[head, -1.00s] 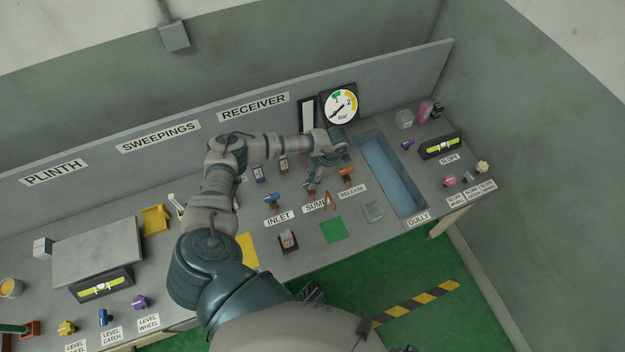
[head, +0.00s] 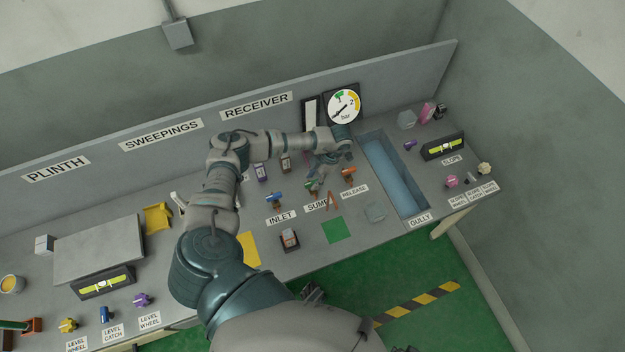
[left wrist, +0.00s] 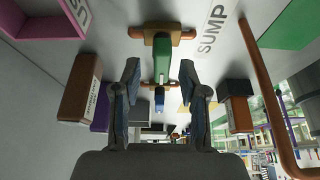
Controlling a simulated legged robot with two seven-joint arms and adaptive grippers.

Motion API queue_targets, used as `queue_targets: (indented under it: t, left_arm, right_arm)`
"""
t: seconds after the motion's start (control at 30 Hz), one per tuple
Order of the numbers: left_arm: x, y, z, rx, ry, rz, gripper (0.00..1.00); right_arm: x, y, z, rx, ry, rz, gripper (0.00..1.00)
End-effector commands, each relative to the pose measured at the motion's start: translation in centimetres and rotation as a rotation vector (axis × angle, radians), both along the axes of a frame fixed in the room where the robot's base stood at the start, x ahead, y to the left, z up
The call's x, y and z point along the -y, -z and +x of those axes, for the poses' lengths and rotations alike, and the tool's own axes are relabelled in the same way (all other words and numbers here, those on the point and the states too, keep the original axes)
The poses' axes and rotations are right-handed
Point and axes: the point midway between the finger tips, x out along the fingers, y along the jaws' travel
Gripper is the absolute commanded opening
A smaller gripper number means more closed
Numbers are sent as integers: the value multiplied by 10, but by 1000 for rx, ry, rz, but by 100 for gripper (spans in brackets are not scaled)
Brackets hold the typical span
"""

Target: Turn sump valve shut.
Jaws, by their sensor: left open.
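The sump valve has a green handle (left wrist: 162,60) on a brown pipe fitting in the left wrist view. In the head view its green handle (head: 311,184) shows just behind the SUMP label (head: 316,205), partly hidden by my gripper. In the left wrist view the open fingers (left wrist: 160,78) stand on either side of the green handle, with a visible gap on each side.
A blue-handled inlet valve (head: 274,200) stands to the left and an orange-handled release valve (head: 349,175) to the right. A copper-coloured rod (head: 332,201) stands close by. A pressure gauge (head: 344,106) is behind, and the blue gully (head: 393,172) lies to the right.

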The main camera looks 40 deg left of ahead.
Motion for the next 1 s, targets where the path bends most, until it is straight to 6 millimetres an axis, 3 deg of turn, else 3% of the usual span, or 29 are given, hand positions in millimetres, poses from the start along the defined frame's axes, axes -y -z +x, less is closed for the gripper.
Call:
queue_targets:
  t: [0.3,0.5,1.0]
  left_arm:
    - [11,-64,24,4,1,-3,43]
    - [16,-92,34,0,0,-2,43]
    - [17,-100,36,-1,0,-3,43]
  right_arm:
    - [-1,0,0,-1,1,1,40]
    - [-1,0,0,-2,1,1,40]
    - [-2,1,1,-4,1,1,40]
